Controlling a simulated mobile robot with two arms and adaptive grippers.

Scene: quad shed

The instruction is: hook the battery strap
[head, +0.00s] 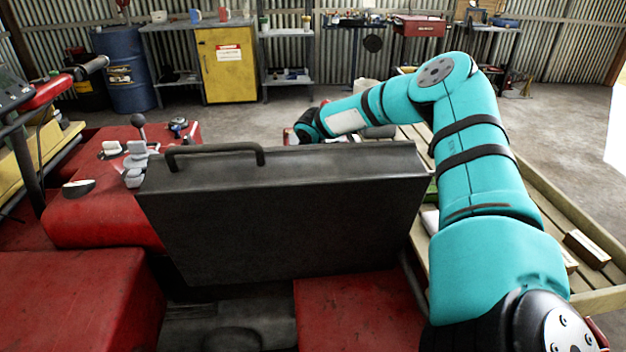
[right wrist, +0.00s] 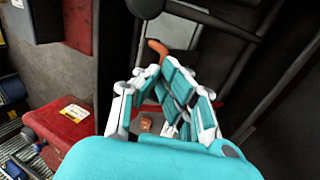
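A thin orange piece with a bent end (right wrist: 157,48), which looks like the end of the battery strap, shows in the right wrist view. My right gripper (right wrist: 160,72) has its white and teal fingers drawn together at the tips, and the orange piece comes out between them. Its lower part is hidden by the fingers. In the head view my right arm reaches over and behind a raised dark panel (head: 285,215), so this gripper and the strap cannot be made out there. The battery and the hooking point cannot be clearly told. My left gripper is not in view.
The dark panel with a handle (head: 215,149) stands upright between red bodywork (head: 355,315) and the work area. A wooden slatted rack (head: 565,200) lies under and right of my arm. A red box (right wrist: 62,125) is at the left in the right wrist view. Concrete floor lies beyond.

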